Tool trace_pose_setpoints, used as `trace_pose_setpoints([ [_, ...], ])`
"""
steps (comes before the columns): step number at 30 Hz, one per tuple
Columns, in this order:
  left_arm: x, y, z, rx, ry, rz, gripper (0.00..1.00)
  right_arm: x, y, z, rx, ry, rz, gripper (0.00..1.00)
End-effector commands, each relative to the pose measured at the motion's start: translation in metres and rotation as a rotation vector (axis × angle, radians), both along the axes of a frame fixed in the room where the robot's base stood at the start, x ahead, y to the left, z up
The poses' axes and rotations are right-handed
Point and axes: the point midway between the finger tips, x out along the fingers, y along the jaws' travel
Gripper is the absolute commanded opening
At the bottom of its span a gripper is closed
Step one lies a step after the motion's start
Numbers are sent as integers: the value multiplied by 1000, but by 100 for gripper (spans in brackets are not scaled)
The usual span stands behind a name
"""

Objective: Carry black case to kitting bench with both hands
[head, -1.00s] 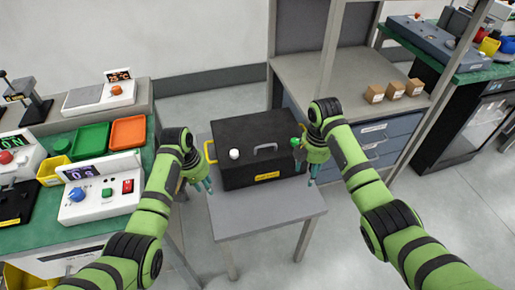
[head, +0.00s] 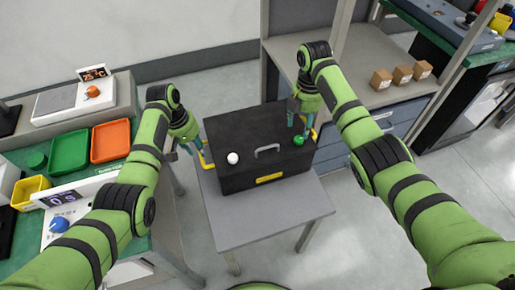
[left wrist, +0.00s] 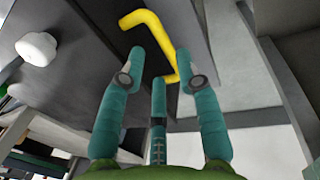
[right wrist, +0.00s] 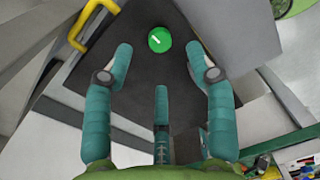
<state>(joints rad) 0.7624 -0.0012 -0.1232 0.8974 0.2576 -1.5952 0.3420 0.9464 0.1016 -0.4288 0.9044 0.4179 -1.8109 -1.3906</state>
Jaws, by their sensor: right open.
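The black case (head: 225,132) sits on a small grey table (head: 270,215). Its top carries a white knob (head: 233,158), a green knob (head: 298,141) and a grey handle (head: 267,149). A yellow side handle (head: 206,160) is at its left end, another (head: 314,134) at its right. My left gripper (head: 199,148) is open at the left end; in the left wrist view the yellow handle (left wrist: 155,38) runs between and past its fingertips. My right gripper (head: 298,122) is open over the case's right end; in the right wrist view the green knob (right wrist: 159,40) shows between its fingertips, the yellow handle (right wrist: 95,24) to the left.
A green-topped bench with a green tray (head: 69,149), an orange tray (head: 110,141) and devices stands at left. A grey bench (head: 335,80) with small cardboard boxes (head: 402,75) and drawers stands behind right. Open floor lies to the right.

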Motion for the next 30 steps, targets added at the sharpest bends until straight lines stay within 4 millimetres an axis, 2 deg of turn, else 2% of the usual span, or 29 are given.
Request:
trace_pose_setpoints([
  [10,1,-8,-44,1,4,-1,34,-3,1,-45,0,5,0,56],
  [15,3,-10,-56,0,2,0,34,-3,1,-57,1,3,1,56],
  [21,3,-12,-64,0,1,-1,34,-3,0,-66,0,3,0,56],
  [30,2,-12,-66,1,1,-1,34,-3,0,-68,0,2,0,56],
])
